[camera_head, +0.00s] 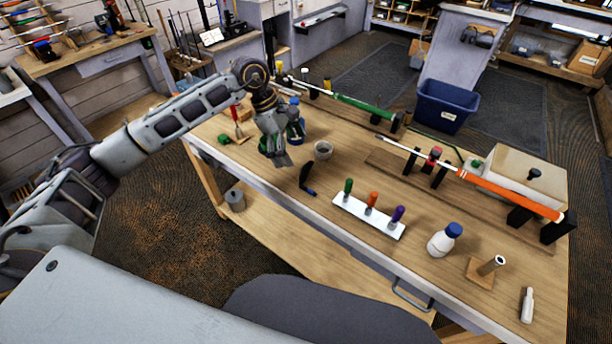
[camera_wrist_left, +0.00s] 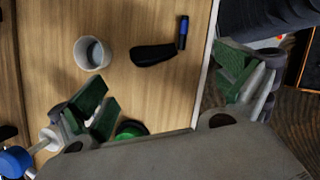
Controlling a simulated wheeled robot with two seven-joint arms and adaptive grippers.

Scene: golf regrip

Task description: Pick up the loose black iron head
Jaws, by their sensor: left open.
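The loose black iron head (camera_head: 306,174) lies on the workbench near its front edge, with a blue ferrule on its short neck. It also shows whole in the left wrist view (camera_wrist_left: 155,54), with the blue piece pointing away from the gripper. My left gripper (camera_head: 274,152) is above the bench, left of the iron head and apart from it. In the left wrist view the gripper (camera_wrist_left: 168,90) is open, its green-padded fingers wide apart with nothing between them. The iron head lies beyond the fingertips. My right gripper is not in view.
A grey cup (camera_head: 323,150) stands close behind the iron head. A white rack (camera_head: 368,216) with green, orange and purple handles is to its right. A blue-capped white bottle (camera_head: 445,240) stands farther right. Clubs rest on supports behind. The bench edge (camera_wrist_left: 207,70) runs close by.

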